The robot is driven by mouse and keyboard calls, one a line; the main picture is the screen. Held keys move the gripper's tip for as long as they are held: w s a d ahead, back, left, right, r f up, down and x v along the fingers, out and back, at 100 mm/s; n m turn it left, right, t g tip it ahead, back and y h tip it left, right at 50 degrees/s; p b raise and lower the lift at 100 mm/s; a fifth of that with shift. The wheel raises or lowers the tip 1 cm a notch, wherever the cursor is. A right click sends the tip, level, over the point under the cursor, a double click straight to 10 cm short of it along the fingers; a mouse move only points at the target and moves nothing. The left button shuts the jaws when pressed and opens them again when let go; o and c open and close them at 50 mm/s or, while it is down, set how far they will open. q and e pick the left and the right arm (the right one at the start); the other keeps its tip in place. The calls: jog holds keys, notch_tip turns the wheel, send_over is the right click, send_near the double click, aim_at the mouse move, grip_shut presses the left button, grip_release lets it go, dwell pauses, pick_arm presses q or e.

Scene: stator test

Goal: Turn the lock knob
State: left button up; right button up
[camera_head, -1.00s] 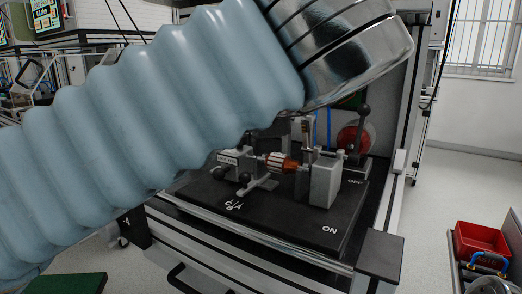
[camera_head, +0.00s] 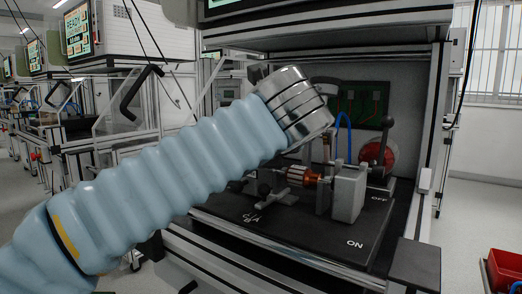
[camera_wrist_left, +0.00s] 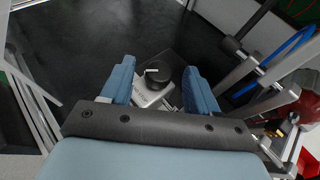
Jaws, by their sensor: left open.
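In the left wrist view a dark round knob (camera_wrist_left: 158,74) with a short white mark sits on a small grey metal block (camera_wrist_left: 148,95). It appears between the two blue fingers of my left gripper (camera_wrist_left: 159,82), which are spread apart with nothing held; I cannot tell the depth gap to the knob. In the head view my left arm reaches in over the test bench, and its metal cuff hides the gripper and the knob. The fixture holds a copper-coloured rotor (camera_head: 305,178) beside a grey block (camera_head: 348,193). My right gripper is not in view.
The fixture stands on a black plate (camera_head: 310,232) marked ON and OFF, inside a framed cabinet. A black-handled lever (camera_head: 388,135) and a red disc (camera_head: 372,155) stand at its right. A blue hose (camera_wrist_left: 290,45) and metal rods lie right of the fingers. A red bin (camera_head: 506,270) is at far right.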

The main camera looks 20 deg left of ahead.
pick_arm(q)
jog(key=shift+w+a+f, duration=0.1)
jog(key=shift+w, duration=0.15)
jog(key=c, duration=1)
jog(key=shift+r+p, duration=0.2)
jog(key=shift+p, duration=0.45)
jog(key=shift+c, duration=0.2)
jog(key=n+g+y+p, duration=0.1)
jog(key=p, duration=0.2)
jog(key=n+g+y+p, duration=0.1)
jog(key=n+y+p, duration=0.1)
jog(key=p, duration=0.1)
jog(key=n+g+y+p, duration=0.1)
jog(key=n+y+p, duration=0.1)
jog(key=p, duration=0.1)
jog(key=shift+w+d+r, duration=0.15)
jog(key=shift+w+d, duration=0.1)
jog(key=shift+d, duration=0.05)
jog(key=shift+f+n+g+y+p, duration=0.3)
jog(key=shift+n+g+p, duration=0.3)
jog(key=shift+g+p, duration=0.3)
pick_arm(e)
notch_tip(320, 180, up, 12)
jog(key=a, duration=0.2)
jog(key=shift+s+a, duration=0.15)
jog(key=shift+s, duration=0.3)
